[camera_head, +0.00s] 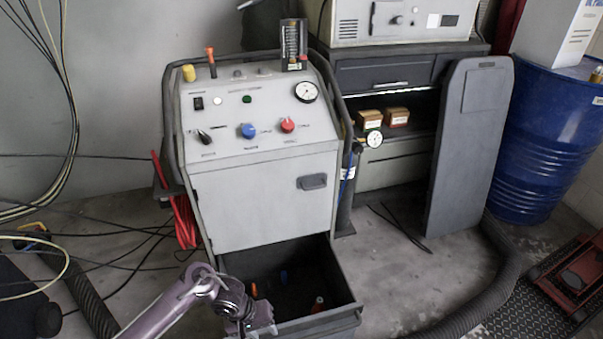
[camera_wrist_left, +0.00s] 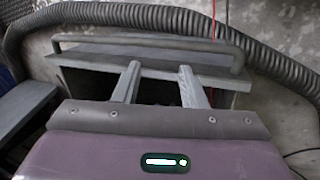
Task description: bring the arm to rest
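My left arm comes in from the bottom left of the head view. My left gripper (camera_head: 256,326) is low, in front of the left side of the open dark drawer (camera_head: 340,318) of the grey control cabinet (camera_head: 262,205). In the left wrist view the two fingers of the gripper (camera_wrist_left: 159,72) stand apart with nothing between them, so it is open. They point toward a dark box-like opening with a grey rail (camera_wrist_left: 150,44). I cannot tell whether the fingers touch its edge. My right gripper is not in view.
The drawer holds a few small orange, red and blue items. A thick ribbed hose (camera_head: 468,318) curves over the floor at right, near a blue drum (camera_head: 545,130) and a leaning dark panel (camera_head: 470,150). Loose cables (camera_head: 110,245) lie at left.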

